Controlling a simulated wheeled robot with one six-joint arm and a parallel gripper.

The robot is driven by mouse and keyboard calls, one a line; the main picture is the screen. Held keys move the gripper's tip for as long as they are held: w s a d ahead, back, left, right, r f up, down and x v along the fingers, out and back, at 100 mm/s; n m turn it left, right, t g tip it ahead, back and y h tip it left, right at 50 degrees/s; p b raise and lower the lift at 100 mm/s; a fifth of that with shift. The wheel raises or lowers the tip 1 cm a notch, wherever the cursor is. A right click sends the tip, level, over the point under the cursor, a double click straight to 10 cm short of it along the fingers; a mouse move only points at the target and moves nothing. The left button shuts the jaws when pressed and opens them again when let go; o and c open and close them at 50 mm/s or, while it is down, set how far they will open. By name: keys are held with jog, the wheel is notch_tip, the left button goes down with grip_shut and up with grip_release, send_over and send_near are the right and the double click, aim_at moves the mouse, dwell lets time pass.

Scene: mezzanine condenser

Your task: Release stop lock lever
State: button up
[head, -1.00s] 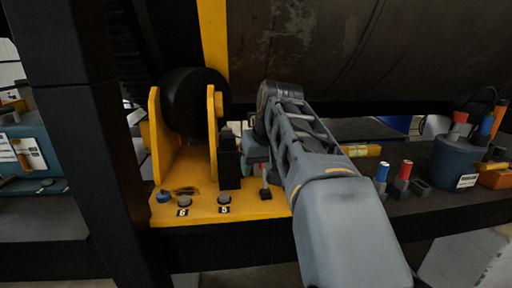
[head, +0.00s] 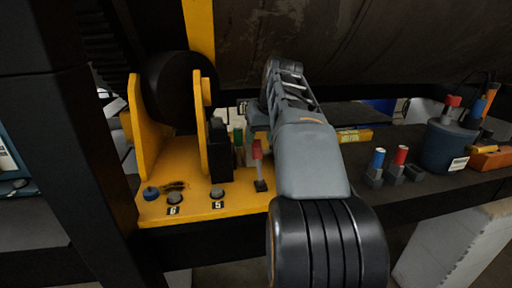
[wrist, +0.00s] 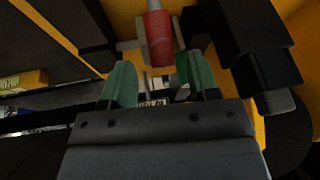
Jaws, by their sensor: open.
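A lever with a red grip (head: 257,150) stands on the yellow base plate (head: 240,206), rising from a small black foot. I take it to be the stop lock lever. Its red grip (wrist: 159,40) shows at the top middle of the wrist view. My gripper (head: 244,138) is just behind and left of the lever in the head view, partly hidden by it and my arm. In the wrist view my gripper (wrist: 160,78) has its green fingers apart, with the red grip ahead of the gap. I cannot tell whether they touch it.
A black upright block (head: 219,155) stands just left of the lever. Further left is a black roller (head: 176,90) between yellow brackets. Two buttons, labelled 6 (head: 174,198) and 5 (head: 217,193), sit in front. A yellow box (head: 354,136) and a blue tub (head: 449,150) stand right.

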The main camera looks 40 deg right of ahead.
aim_at(258, 142)
jog(key=shift+x, duration=2.25)
grip_shut()
